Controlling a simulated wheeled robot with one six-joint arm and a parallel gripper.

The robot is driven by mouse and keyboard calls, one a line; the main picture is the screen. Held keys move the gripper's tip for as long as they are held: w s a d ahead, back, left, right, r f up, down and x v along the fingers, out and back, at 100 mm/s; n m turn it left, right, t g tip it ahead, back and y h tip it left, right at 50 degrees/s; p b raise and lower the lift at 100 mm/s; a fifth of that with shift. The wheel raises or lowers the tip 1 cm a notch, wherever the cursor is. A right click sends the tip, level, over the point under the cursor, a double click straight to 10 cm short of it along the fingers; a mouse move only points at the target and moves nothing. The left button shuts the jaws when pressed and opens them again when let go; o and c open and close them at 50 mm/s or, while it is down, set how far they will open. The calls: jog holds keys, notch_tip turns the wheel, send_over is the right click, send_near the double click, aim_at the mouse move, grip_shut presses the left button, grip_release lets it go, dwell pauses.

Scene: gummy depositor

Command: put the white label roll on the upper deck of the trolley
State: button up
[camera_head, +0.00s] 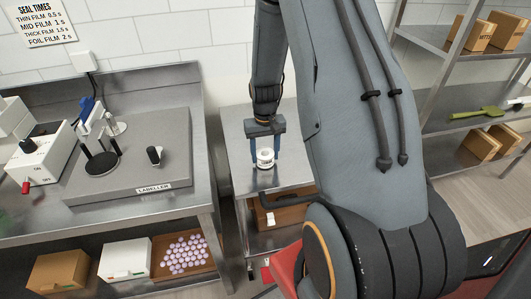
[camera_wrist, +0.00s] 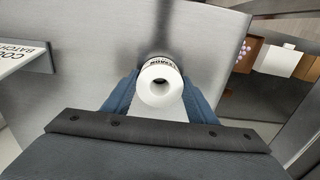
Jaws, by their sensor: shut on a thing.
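The white label roll (camera_head: 265,158) is between the two blue fingers of my gripper (camera_head: 267,155) in the head view. It has dark lettering on its side and a round hole in its end. In the wrist view the roll (camera_wrist: 160,83) sits between the fingertips of my gripper (camera_wrist: 158,95), which is shut on it. The roll is over the steel upper deck (camera_head: 236,158) of the trolley; whether its underside touches the deck cannot be told. My arm hides the deck's right part. The deck also shows in the wrist view (camera_wrist: 85,70).
A labeller (camera_head: 130,165) stands on the steel bench at left, with a white control box (camera_head: 42,158). A brown box (camera_head: 288,215) is on the trolley's lower level. A shelf rack (camera_head: 470,75) with cartons is at right. A sign (camera_wrist: 22,58) shows at the wrist view's left.

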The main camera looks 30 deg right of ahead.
jog(key=shift+f, duration=0.2)
jog(key=shift+f, duration=0.1)
jog(key=o, duration=1.5)
notch_tip(320, 180, up, 12)
jog(key=b, duration=0.3)
jog(key=s+a+r+n, duration=0.1)
jog(key=s+a, duration=0.4)
jog(key=s+a+r+n+t, duration=0.1)
jog(key=s+a, duration=0.4)
jog(key=s+a+r+n, duration=0.1)
jog(key=s+a+r, duration=0.1)
jog(key=s+a, duration=0.3)
jog(key=shift+s+a, duration=0.1)
jog(key=shift+s, duration=0.05)
